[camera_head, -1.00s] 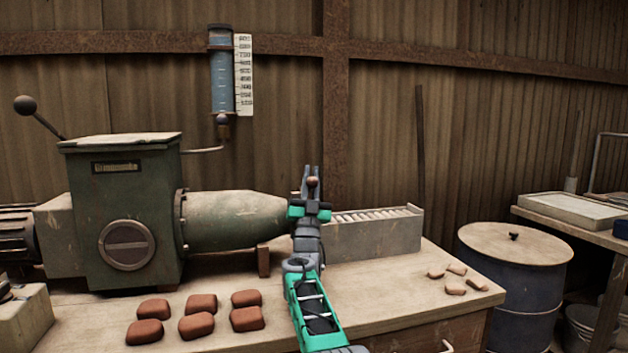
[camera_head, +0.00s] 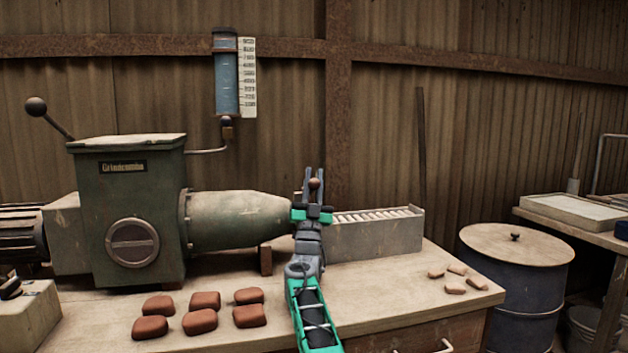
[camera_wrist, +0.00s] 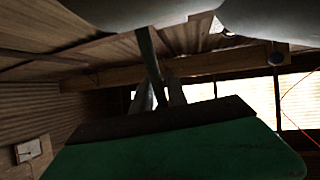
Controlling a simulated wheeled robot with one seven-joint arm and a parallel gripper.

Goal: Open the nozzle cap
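The green press stands on the left of the bench, and its tapered nozzle (camera_head: 240,218) points right. A brown ball knob (camera_head: 314,184) shows at the nozzle's mouth, apparently the handle of the nozzle cap. The cap itself is mostly hidden behind my arm. My gripper (camera_head: 314,173) points up at the nozzle's end, with one finger on each side of the knob in the head view. A gap shows between the fingers, and no firm hold on the knob is visible. In the dark wrist view the fingers (camera_wrist: 162,85) show, but no knob.
A grey box with a row of pale pieces (camera_head: 375,238) stands just right of my gripper. Several red-brown clay blocks (camera_head: 200,321) lie at the front of the bench. Small pale pieces (camera_head: 454,286) lie at right, near a lidded drum (camera_head: 515,285).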

